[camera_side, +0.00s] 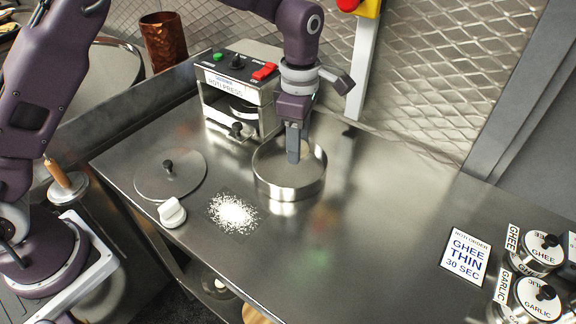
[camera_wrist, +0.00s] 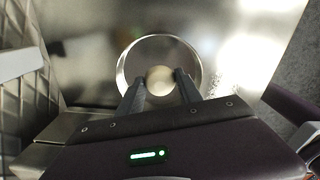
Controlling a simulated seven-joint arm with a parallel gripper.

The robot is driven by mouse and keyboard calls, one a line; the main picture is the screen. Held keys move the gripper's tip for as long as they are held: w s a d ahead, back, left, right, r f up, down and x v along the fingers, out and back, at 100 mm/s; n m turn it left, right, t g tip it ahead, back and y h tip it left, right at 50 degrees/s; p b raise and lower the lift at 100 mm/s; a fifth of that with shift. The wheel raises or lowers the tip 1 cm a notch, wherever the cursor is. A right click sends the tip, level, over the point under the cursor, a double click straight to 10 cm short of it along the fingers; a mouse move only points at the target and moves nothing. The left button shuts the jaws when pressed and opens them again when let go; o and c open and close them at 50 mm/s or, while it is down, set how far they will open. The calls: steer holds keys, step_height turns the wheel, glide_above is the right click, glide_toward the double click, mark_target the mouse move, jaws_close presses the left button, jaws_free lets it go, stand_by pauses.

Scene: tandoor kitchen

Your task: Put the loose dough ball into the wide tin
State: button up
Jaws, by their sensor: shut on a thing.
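The wide tin (camera_side: 290,187) is a round, low steel tin standing open on the counter, in front of the roti press in the side view. It also shows in the wrist view, with its rim (camera_wrist: 124,70) around the fingertips. My gripper (camera_wrist: 160,80) points down over the tin. Its fingers are shut on the pale round dough ball (camera_wrist: 160,81), seen between the fingertips in the wrist view. In the side view the fingers (camera_side: 294,150) are over the tin and mostly hide the ball. I cannot tell whether the ball touches the tin's floor.
The roti press (camera_side: 236,85) stands just behind and left of the tin. An order card (camera_side: 466,256) and ghee and garlic tins (camera_side: 538,252) are at the right. The middle counter is clear.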

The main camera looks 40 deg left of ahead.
steer(key=shift+f, duration=0.95)
steer(key=o, duration=0.9)
steer(key=shift+c, duration=0.2)
step_height(320, 180, up, 7)
steer(key=shift+r, duration=0.1)
steer(key=shift+a, duration=0.1)
